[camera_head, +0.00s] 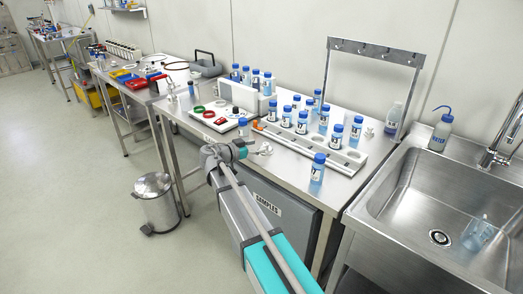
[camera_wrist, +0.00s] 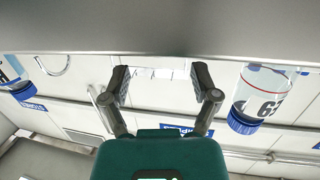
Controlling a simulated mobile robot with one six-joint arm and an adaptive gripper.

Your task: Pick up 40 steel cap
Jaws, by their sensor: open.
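My gripper (camera_wrist: 163,84) is open in the wrist view, its two dark fingers spread apart. A small pale, jagged-edged shape (camera_wrist: 158,73) shows between the fingertips; I cannot tell whether it is the steel cap. In the head view my gripper (camera_head: 246,150) is over the front edge of the steel bench (camera_head: 205,124), left of the bottle rack. A small shiny piece (camera_head: 265,149) shows at its fingertip end; I cannot tell whether it is a cap or part of the fingers. No steel cap marked 40 can be read in either view.
Several blue-capped bottles (camera_head: 337,135) stand around a long metal rack (camera_head: 310,144). One bottle (camera_head: 317,168) stands near the front edge. A white tray (camera_head: 220,118) with coloured rings lies to the left. The sink (camera_head: 440,205) is at right. In the wrist view, a labelled bottle (camera_wrist: 258,97) is right of the fingers.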

